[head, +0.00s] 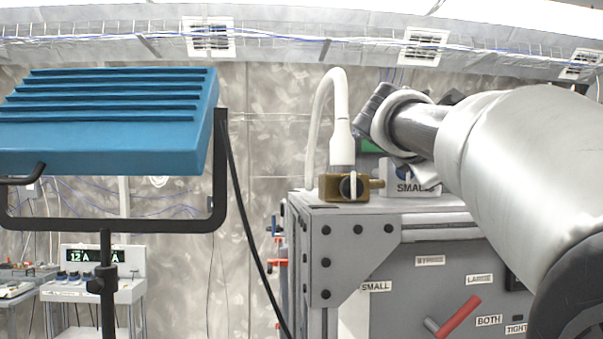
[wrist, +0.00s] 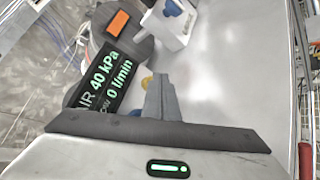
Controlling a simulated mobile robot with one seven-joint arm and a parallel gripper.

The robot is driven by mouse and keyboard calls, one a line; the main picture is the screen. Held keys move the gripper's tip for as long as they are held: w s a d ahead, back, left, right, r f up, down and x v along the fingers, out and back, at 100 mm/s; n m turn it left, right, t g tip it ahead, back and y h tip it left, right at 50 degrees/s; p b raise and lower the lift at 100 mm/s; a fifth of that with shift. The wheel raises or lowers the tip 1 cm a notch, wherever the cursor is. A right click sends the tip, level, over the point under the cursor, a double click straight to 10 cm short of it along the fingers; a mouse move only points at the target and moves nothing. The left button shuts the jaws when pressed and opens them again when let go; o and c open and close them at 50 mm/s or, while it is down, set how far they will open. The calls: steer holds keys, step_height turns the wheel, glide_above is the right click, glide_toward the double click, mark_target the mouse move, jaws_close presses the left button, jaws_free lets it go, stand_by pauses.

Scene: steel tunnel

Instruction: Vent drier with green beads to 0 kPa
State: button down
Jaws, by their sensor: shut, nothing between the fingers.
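No drier with green beads can be made out in either view. In the wrist view a dark display (wrist: 108,80) reads 40 kPa and 0 l/min, with part of its text cut off. My gripper (wrist: 163,82) is shut and empty, its fingers just right of the display. A small yellowish thing (wrist: 146,84) shows partly behind the fingers. In the head view my arm covers the right side, and my fingertips cannot be made out there. A small green patch (head: 370,146) shows behind my arm; I cannot tell what it is.
A grey cabinet (head: 400,270) bears a brass block with a black knob (head: 351,187), a white hose (head: 341,140) and a white box marked SMALL (head: 425,188). A red handle (head: 460,314) is on its front. A blue lamp (head: 110,125) on a stand fills the left.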

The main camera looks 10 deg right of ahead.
steer(key=shift+w, duration=0.45)
stand_by(2.0)
steer(key=shift+s, duration=0.1)
stand_by(1.1)
steer(key=shift+s+b, duration=0.3)
steer(key=shift+s, duration=0.55)
steer(key=shift+s+a+b, duration=0.15)
steer(key=shift+s+b, duration=0.5)
steer(key=shift+s, duration=1.9)
